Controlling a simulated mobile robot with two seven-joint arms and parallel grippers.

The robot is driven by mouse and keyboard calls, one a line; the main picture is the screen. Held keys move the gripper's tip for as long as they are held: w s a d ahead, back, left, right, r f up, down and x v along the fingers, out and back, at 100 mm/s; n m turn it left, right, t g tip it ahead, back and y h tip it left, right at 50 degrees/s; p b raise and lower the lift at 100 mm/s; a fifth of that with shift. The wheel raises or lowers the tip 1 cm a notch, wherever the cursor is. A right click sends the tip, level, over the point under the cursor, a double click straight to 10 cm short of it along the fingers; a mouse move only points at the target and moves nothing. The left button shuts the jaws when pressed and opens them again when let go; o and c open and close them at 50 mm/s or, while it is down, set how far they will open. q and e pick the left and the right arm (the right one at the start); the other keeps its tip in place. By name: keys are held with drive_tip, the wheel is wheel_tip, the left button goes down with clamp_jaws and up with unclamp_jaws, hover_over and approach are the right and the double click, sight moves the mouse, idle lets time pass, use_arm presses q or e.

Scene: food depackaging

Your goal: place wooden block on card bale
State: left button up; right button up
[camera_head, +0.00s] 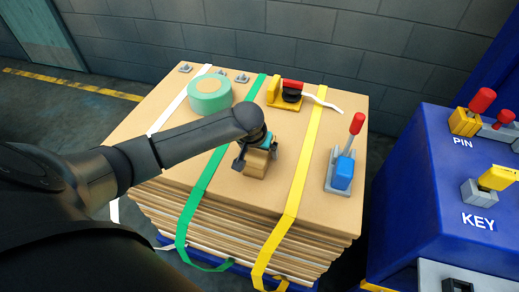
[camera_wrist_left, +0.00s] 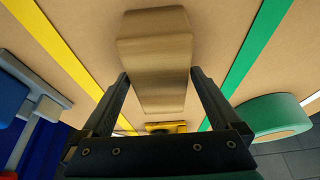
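The wooden block (camera_head: 257,164) is on the top sheet of the card bale (camera_head: 232,190), between the green and yellow straps. It also shows in the left wrist view (camera_wrist_left: 156,55). My left gripper (camera_head: 256,154) is directly over the block, with one finger on each side. In the left wrist view the left gripper (camera_wrist_left: 159,75) has its fingers spread wide beside the block, with thin gaps visible, so it looks open. The block's underside is hidden. My right gripper is in neither view.
A green tape roll (camera_head: 210,94), a yellow tool with a red handle (camera_head: 285,93) and a blue clamp with a red lever (camera_head: 343,170) are on the bale. A blue console (camera_head: 440,190) stands right. Bare card lies in front of the block.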

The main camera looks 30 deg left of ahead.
use_arm(q)
drive_tip(key=shift+r, duration=0.25)
drive_tip(key=p+v, duration=0.3)
drive_tip(key=v, duration=0.8)
drive_tip(key=shift+r, duration=0.35)
drive_tip(key=shift+s+d, duration=0.1)
drive_tip(key=shift+s, duration=0.1)
